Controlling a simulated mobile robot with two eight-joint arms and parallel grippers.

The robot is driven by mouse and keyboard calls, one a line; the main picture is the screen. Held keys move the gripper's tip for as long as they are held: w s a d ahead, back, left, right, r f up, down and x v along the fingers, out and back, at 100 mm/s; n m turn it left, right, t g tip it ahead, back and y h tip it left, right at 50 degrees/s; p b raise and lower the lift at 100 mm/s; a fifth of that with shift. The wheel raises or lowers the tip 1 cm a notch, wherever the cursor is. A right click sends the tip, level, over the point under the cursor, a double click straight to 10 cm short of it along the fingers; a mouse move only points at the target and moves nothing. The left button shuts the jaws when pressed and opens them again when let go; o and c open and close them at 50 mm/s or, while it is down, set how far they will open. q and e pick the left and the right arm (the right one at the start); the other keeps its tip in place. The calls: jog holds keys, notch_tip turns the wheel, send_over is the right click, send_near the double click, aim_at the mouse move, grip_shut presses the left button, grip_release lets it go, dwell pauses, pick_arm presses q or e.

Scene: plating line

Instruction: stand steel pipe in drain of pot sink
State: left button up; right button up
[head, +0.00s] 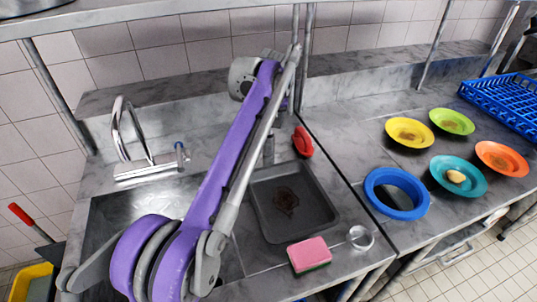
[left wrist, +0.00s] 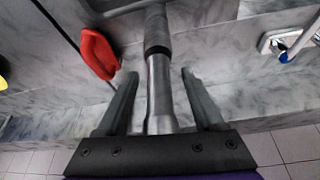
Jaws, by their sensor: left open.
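The steel pipe (left wrist: 159,92) runs between the two fingers of my left gripper (left wrist: 160,73) in the left wrist view. The fingers are open, with a gap on each side of the pipe. The pipe has a bright steel section and a darker grey section. In the head view a short piece of the pipe (head: 269,150) shows on the counter behind the grey tray, beside my purple arm. My arm reaches across the sink (head: 110,213) and covers part of it. The drain is hidden or cannot be made out. My right gripper is not in view.
A red oval object (head: 302,141) lies close to the pipe. A stained grey tray (head: 325,212), a pink sponge (head: 309,254) and a clear ring (head: 361,238) lie right of the sink. The faucet (head: 130,130) stands behind it. A blue ring (head: 397,211) and several plates are farther right.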

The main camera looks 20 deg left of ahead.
pick_arm(q)
grip_shut()
dwell(0.4)
dwell(1.1)
